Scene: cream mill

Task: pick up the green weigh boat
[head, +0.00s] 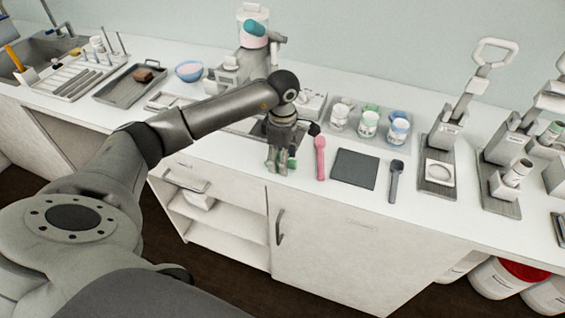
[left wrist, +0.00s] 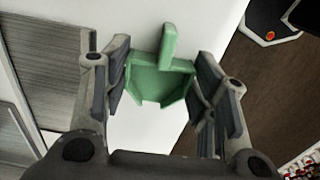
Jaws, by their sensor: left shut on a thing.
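The green weigh boat (left wrist: 158,82) sits between the two fingers of my left gripper (left wrist: 164,75) in the left wrist view, with an upright tab at its top. My left gripper is shut on it. In the head view my left gripper (head: 281,167) points down over the front edge of the white counter, and only a small green part of the boat (head: 292,161) shows beside the fingers. The rest of the boat is hidden by the gripper there. My right gripper is in neither view.
A pink scoop (head: 320,157), a dark square mat (head: 345,178) and a dark scoop (head: 394,182) lie right of my left gripper on the counter (head: 230,151). Behind them stands a tray with cups (head: 367,124). A pink-and-blue bowl (head: 189,71) is back left.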

